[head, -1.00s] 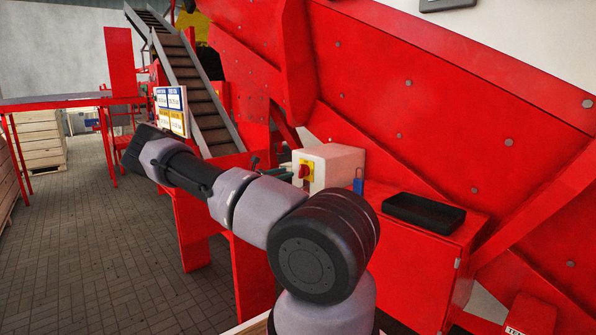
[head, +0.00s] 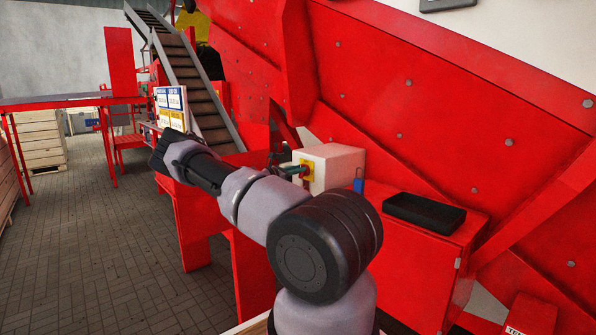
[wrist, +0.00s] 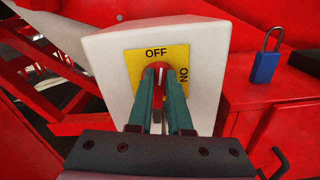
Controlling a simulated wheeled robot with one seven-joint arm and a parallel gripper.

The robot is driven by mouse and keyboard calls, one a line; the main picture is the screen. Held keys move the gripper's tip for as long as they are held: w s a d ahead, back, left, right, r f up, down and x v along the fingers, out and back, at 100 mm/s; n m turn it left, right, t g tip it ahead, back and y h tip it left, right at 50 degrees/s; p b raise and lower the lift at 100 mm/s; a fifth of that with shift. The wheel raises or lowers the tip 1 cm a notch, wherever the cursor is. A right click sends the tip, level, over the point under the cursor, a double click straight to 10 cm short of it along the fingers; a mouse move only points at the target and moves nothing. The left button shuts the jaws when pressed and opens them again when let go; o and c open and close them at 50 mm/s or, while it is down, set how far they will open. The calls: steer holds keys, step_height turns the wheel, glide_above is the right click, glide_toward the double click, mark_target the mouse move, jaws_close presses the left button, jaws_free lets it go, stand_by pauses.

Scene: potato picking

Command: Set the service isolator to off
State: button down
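The service isolator is a white box (head: 335,164) with a yellow plate (wrist: 184,58) and a red rotary knob. OFF is printed at the plate's top, ON at its right side. In the wrist view, my gripper (wrist: 162,76) has its two green fingers at the front of the knob (wrist: 160,68), one on each side of its middle, with a narrow gap between the tips. The fingers hide most of the knob, so its exact setting and whether they press on it are unclear. In the head view, my gripper (head: 298,171) meets the plate from the left.
The isolator stands on a red cabinet (head: 420,265). A blue padlock (wrist: 266,66) stands right of it, and a black tray (head: 424,212) lies further right. A sloping red machine panel (head: 440,110) rises behind. A sign board (head: 171,107) and conveyor (head: 190,75) are at the left.

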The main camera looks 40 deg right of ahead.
steer(key=shift+w+n, duration=0.15)
steer(key=shift+n, duration=1.05)
steer(key=c, duration=0.8)
jaws_free()
steer(key=shift+c, duration=0.2)
steer(key=a, duration=1)
steer(key=shift+s+a, duration=0.4)
steer(key=shift+s, duration=0.05)
